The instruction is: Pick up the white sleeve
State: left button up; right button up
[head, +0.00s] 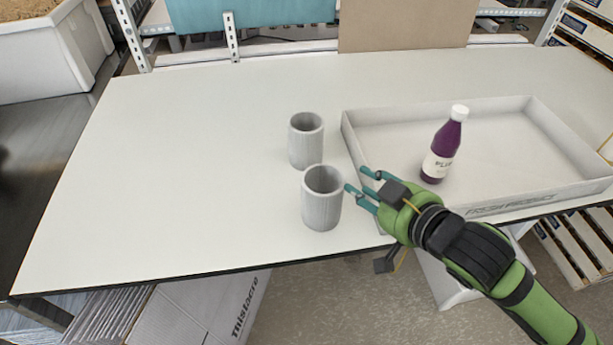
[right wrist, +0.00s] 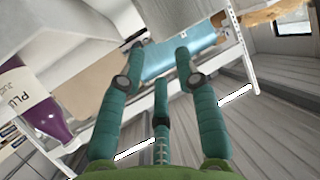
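Two pale grey-white hollow cylinders, which look like sleeves, stand upright on the white table. The rear sleeve (head: 306,143) is near the table's middle. The front sleeve (head: 321,203) stands closer to the front edge. My right gripper (head: 361,190) is just right of the front sleeve, its green fingers spread and pointing at it. Whether a fingertip touches it I cannot tell. In the right wrist view the fingers (right wrist: 160,75) are apart with nothing clearly held between them. My left gripper is out of view.
A white tray (head: 572,190) stands right of the sleeves, close to my right gripper. A purple bottle (head: 442,150) with a white cap stands in it, also in the right wrist view (right wrist: 38,110). The table's left half (head: 170,170) is clear.

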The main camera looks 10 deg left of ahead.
aim_at(341, 174)
jog(key=p+x, duration=0.1)
jog(key=x, duration=0.2)
jog(key=p+x, duration=0.1)
jog(key=x, duration=0.1)
jog(key=shift+a+f, duration=0.1)
jog(key=shift+a, duration=0.5)
jog(key=shift+w+a+f, duration=0.15)
jog(key=shift+w, duration=0.05)
jog(key=shift+c, duration=2.7)
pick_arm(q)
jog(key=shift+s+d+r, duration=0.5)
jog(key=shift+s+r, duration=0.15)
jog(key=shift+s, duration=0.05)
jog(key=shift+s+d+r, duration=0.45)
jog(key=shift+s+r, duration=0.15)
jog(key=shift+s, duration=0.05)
pick_arm(e)
jog(key=shift+c, duration=0.4)
